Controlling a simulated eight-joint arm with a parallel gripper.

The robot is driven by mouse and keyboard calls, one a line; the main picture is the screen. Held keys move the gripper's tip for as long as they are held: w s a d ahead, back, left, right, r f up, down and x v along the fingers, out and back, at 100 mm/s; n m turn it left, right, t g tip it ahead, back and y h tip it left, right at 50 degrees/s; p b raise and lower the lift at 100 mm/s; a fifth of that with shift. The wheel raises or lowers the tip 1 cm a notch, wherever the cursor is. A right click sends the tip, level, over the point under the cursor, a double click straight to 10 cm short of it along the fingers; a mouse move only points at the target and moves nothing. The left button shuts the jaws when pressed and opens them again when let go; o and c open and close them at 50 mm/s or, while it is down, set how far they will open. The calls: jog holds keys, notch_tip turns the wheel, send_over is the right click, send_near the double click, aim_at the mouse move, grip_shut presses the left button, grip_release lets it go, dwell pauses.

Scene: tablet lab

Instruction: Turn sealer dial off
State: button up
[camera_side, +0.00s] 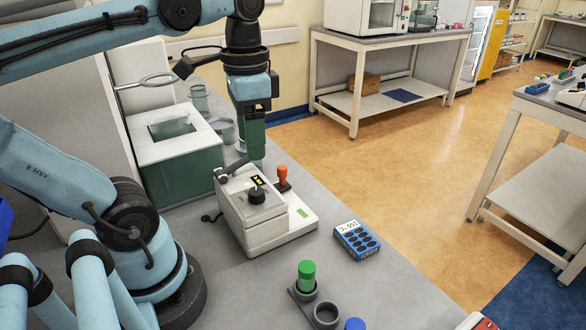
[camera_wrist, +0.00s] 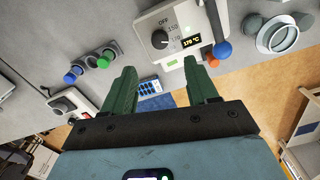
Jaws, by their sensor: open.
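The sealer (camera_side: 262,218) is a pale box on the grey bench, with a black round dial (camera_side: 257,195) on top. In the wrist view the dial (camera_wrist: 160,40) is near the top centre, beside marks reading OFF, 150 and 170. Its exact pointer position is too small to read surely. A lit yellow display (camera_wrist: 191,41), reading about 170 °C, sits to its right. An orange-tipped lever (camera_side: 282,175) stands on the sealer's side. My gripper (camera_side: 251,156) is above and behind the sealer, apart from the dial. In the wrist view my gripper (camera_wrist: 160,78) has its green fingers spread and empty.
A rack with a green-capped vial (camera_side: 306,272) and a blue cap (camera_side: 355,324) are in front. A green-walled bath (camera_side: 178,165) and glassware (camera_side: 199,97) stand behind left. Bench between them is clear.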

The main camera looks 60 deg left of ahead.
aim_at(256, 191)
notch_tip(256, 191, down, 11)
jog(key=shift+r, duration=0.2)
dwell(0.3)
jog(key=shift+c, duration=0.4)
jog(key=c, duration=1)
